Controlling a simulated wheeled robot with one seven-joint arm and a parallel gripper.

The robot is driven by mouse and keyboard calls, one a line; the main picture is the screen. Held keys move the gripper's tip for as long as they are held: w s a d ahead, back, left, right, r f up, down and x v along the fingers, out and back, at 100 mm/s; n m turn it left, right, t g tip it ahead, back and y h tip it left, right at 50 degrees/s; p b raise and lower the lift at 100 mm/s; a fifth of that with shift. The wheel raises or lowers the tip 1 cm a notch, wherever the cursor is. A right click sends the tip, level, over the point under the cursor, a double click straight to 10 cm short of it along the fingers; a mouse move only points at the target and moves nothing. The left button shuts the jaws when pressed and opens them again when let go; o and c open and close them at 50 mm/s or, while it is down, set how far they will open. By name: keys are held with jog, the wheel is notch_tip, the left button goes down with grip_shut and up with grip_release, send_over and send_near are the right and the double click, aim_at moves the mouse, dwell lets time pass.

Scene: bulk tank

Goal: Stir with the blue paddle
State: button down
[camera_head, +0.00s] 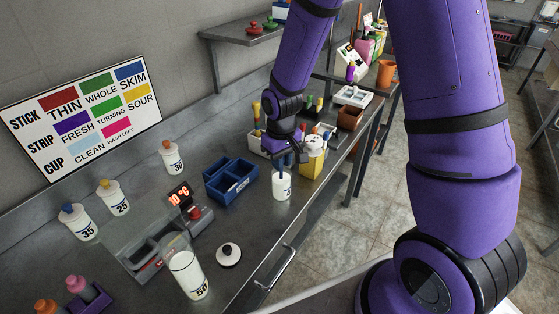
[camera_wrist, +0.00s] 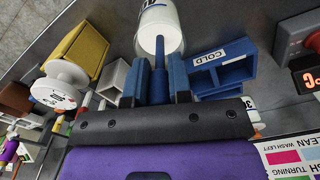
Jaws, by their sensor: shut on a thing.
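My gripper (camera_head: 285,156) is above a white cup (camera_head: 282,188) on the steel bench, with the arm reaching down from above. In the wrist view my gripper (camera_wrist: 158,84) is shut on the blue paddle (camera_wrist: 158,54), its shaft between the two blue fingers. The paddle's far end reaches into the mouth of the white cup (camera_wrist: 158,32), which also shows there. The paddle's tip and the cup's contents are hidden. The cup stands upright in the head view.
A blue divided box marked COLD (camera_head: 231,181) stands left of the cup. A yellow container (camera_head: 313,160) with a white top is close on the right. A glass jar marked 50 (camera_head: 188,275), a loose lid (camera_head: 229,255) and a red-lit display (camera_head: 180,194) are nearer.

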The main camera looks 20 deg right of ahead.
dwell(0.3)
jog(key=shift+r, duration=5.75)
jog(key=shift+s, duration=0.1)
